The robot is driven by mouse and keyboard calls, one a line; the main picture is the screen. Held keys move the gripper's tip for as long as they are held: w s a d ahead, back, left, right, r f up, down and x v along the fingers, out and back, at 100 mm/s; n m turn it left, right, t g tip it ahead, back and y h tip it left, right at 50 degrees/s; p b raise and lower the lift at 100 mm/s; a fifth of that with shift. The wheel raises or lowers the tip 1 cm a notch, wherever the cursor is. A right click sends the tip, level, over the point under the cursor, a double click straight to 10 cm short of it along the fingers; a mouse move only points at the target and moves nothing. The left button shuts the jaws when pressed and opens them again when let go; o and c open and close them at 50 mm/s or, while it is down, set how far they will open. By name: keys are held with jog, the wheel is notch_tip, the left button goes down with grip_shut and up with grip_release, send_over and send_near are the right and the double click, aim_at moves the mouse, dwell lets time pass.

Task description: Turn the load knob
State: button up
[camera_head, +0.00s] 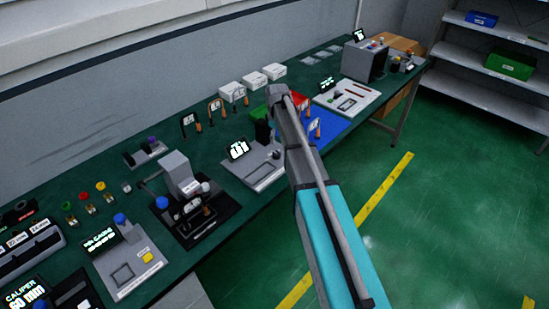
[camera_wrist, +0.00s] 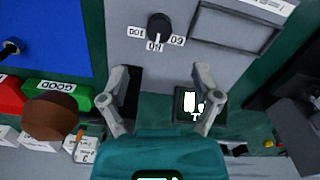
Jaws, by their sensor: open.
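A round black knob (camera_wrist: 159,27) with a pale pointer mark sits on a grey panel (camera_wrist: 185,62) at the top of the wrist view. White number labels lie around its lower side. My gripper (camera_wrist: 161,73) is open and empty, with its two fingers spread wide. In the wrist view the knob lies above the fingertips, roughly in line with the gap between them, and apart from both. In the head view the grey panel (camera_head: 258,186) stands on the bench left of my arm, with a lit display (camera_head: 238,149) behind it.
A blue mat (camera_wrist: 50,35) lies beside the panel. A green bin (camera_wrist: 66,92) and a red bin (camera_wrist: 11,94) are near it. Several devices crowd the bench, including a grey box device (camera_head: 362,61). The green floor on the right is mostly clear.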

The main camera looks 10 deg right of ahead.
aim_at(277, 153)
jog(key=shift+f+b, duration=4.2)
jog(key=shift+f, duration=0.3)
